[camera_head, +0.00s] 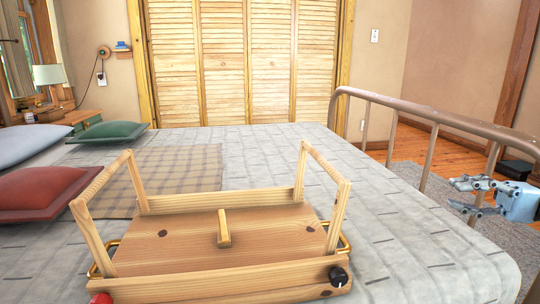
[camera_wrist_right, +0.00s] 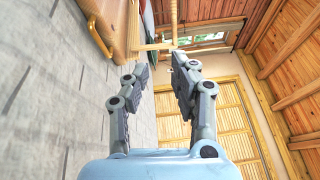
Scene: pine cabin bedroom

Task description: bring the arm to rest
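My right gripper (camera_head: 458,195) is at the right edge of the head view, beside the metal bed rail and to the right of the bed, with its fingers pointing left. In the right wrist view my right gripper (camera_wrist_right: 158,70) has its two grey fingers apart, with nothing between them. My left gripper is in neither view.
A wooden bed tray (camera_head: 180,250) with upright leg frames stands on the quilted bed (camera_head: 400,240). The metal bed rail (camera_head: 428,160) runs close to my right gripper. Red (camera_head: 45,190) and green (camera_head: 110,131) cushions lie at left. A rug (camera_head: 410,178) covers the floor at right.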

